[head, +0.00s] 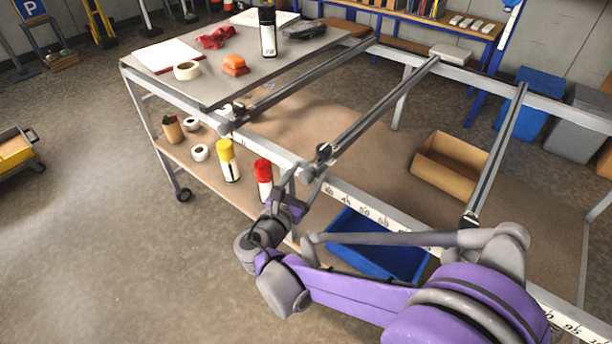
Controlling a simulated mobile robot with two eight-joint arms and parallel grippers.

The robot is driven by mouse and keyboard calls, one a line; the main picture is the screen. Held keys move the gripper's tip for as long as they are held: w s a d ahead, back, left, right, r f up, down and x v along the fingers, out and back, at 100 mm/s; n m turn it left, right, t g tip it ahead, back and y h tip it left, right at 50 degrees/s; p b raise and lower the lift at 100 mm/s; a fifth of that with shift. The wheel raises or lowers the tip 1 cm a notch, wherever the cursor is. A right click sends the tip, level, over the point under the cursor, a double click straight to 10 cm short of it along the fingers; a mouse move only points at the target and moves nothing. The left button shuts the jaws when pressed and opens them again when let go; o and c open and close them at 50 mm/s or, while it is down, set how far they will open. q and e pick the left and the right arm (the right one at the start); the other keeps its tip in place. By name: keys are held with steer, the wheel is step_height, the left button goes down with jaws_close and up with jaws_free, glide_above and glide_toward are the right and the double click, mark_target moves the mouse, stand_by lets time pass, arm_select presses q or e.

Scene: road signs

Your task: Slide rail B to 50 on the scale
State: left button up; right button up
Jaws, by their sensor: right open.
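Three cross rails span the grey frame: a left rail (300,85) beside the tabletop, a middle rail (382,107) and a right rail (499,152). No letter is readable on them, so I cannot tell by label which is rail B. The scale (355,206) is a white strip with black numbers along the near beam; a mark like 50 shows right of the middle rail's near end. My right gripper (304,174) is open at the dark clamp (323,152) on that end. Whether it touches the clamp is unclear. My left gripper is out of view.
A tabletop (205,95) with a black spray can (267,32), tape and an orange block adjoins the frame at left. Below are yellow (228,163) and red-capped (263,181) cans, a blue bin (375,245) and a cardboard box (450,166). My right arm covers part of the scale.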

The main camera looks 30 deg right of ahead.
jaws_close()
stand_by(0.3)
steer(key=s+d, duration=0.2)
steer(key=s, duration=0.2)
steer(key=s+d+p, duration=0.1)
steer(key=s, duration=0.4)
steer(key=s+d+p, duration=0.1)
steer(key=s+d, duration=0.1)
steer(key=s, duration=0.3)
steer(key=shift+d, duration=0.35)
jaws_free()
